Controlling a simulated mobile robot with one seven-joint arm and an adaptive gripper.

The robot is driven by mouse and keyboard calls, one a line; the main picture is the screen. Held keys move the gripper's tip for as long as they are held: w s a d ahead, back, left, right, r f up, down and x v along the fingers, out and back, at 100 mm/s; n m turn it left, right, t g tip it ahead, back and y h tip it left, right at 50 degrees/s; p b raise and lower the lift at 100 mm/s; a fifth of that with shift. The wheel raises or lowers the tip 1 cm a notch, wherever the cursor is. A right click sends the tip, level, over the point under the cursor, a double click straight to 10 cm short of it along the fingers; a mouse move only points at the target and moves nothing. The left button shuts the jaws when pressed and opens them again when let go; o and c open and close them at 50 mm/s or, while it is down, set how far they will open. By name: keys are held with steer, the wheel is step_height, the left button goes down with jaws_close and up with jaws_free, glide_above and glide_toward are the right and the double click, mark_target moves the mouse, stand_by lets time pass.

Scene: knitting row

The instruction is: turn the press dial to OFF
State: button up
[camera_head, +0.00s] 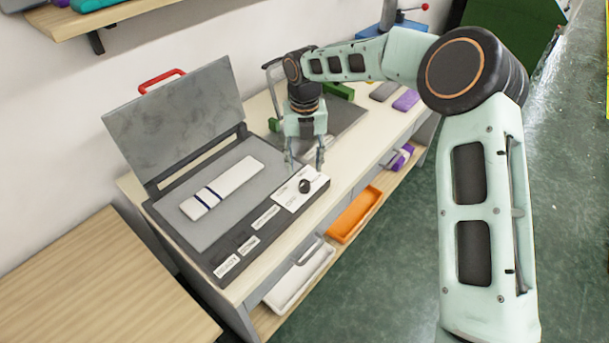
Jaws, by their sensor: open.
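The press (180,241) stands on the table with its grey lid (178,120) raised; the lid has a red handle (161,80). A white knitted strip with dark blue stripes (223,187) lies on its bed. The black press dial (304,186) sits on a white label plate (291,198) at the press's right front corner. The dial's setting is too small to read. My gripper (305,168) points down with its fingers apart and empty, just behind and above the dial. I cannot tell how high it is above the plate.
Labelled spots (250,244) line the press's front edge. Behind my gripper is a dark plate (345,118) with green parts. Grey (383,91) and purple (406,100) pieces lie farther back. An orange tray (355,214) and white tray (299,277) are below. A wooden table (95,285) is left.

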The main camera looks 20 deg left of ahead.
mark_target(305, 182)
step_height(305, 182, up, 5)
steer(key=shift+r, duration=0.1)
stand_by(0.5)
